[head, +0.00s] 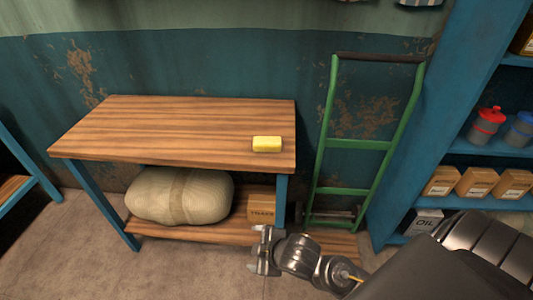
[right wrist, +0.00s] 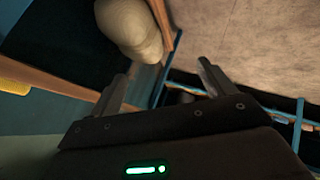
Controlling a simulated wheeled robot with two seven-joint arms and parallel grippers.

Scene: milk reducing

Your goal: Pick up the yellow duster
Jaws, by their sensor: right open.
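The yellow duster (head: 267,144) is a small yellow block lying on the wooden table (head: 180,120), near its right front edge. A yellow piece at the left edge of the right wrist view (right wrist: 14,87) looks like the same duster. My right gripper (head: 258,250) is open and empty. It is in front of the table's right end, lower than the tabletop in the picture, and apart from the duster. Its two fingers show spread in the right wrist view (right wrist: 165,85). My left gripper is not in view.
A tan sack (head: 180,195) and a cardboard box (head: 261,204) are on the table's lower shelf. A green hand truck (head: 358,144) leans on the wall right of the table. A blue shelf unit (head: 455,110) with boxes and jars stands at the right. The rest of the tabletop is bare.

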